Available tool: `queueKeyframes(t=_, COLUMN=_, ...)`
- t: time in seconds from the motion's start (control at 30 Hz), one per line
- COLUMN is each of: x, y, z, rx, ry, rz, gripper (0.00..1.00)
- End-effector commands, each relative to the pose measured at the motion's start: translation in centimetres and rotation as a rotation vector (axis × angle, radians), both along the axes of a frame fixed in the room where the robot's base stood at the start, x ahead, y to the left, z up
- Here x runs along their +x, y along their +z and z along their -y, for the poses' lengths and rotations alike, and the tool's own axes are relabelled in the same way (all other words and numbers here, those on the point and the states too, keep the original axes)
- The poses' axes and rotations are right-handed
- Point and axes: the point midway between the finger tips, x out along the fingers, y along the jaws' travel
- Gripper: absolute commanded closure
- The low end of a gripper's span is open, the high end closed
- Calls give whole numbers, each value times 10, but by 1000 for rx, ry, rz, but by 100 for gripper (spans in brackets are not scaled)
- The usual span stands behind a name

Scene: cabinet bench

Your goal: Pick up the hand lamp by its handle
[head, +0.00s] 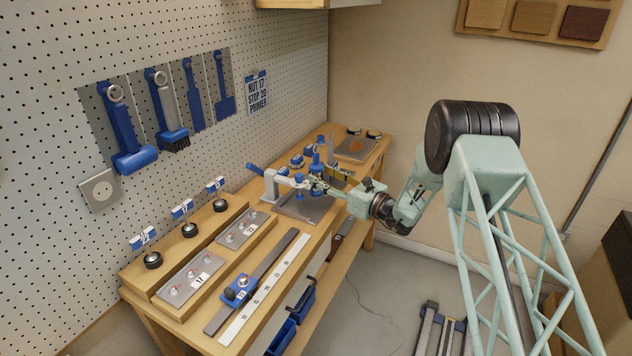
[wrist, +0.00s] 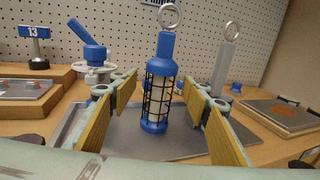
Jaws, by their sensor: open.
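The hand lamp (wrist: 160,90) stands upright on a grey metal plate (wrist: 190,143). It has a blue handle (wrist: 166,48) with a metal ring on top, a black wire cage around a pale tube, and a blue base. In the head view the lamp (head: 316,160) is small and partly hidden by my gripper (head: 318,185). In the wrist view my gripper (wrist: 160,92) is open and empty. Its yellow-padded fingers lie left and right of the lamp, at cage height and below the handle. Gaps show on both sides of the lamp. I cannot tell how far it is between the fingertips.
A white clamp with a blue lever (wrist: 88,40) stands close left of the lamp. A grey ringed tool (wrist: 226,60) stands behind at right. A grey tray (wrist: 283,113) lies farther right. The pegboard (head: 200,60) rises behind the bench. Strips and labelled blocks fill the bench's near end.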

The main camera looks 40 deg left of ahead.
Motion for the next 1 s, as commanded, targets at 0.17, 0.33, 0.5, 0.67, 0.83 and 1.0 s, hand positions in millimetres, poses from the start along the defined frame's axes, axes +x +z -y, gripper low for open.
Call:
queueKeyframes(t=0.17, x=2, y=-1, z=-19, rx=1, ry=1, rz=1, gripper=57)
queueKeyframes(t=0.33, x=3, y=0, z=-34, rx=0, ry=0, rz=1, gripper=57)
queueKeyframes(t=0.5, x=4, y=0, z=-39, rx=0, ry=-1, rz=-1, gripper=57)
queueKeyframes(t=0.67, x=4, y=0, z=-39, rx=0, ry=-1, rz=-1, gripper=57)
queueKeyframes(t=0.83, x=4, y=0, z=-39, rx=0, ry=0, rz=-1, gripper=57)
queueKeyframes(t=1.0, x=3, y=0, z=-39, rx=0, ry=0, rz=-1, gripper=57)
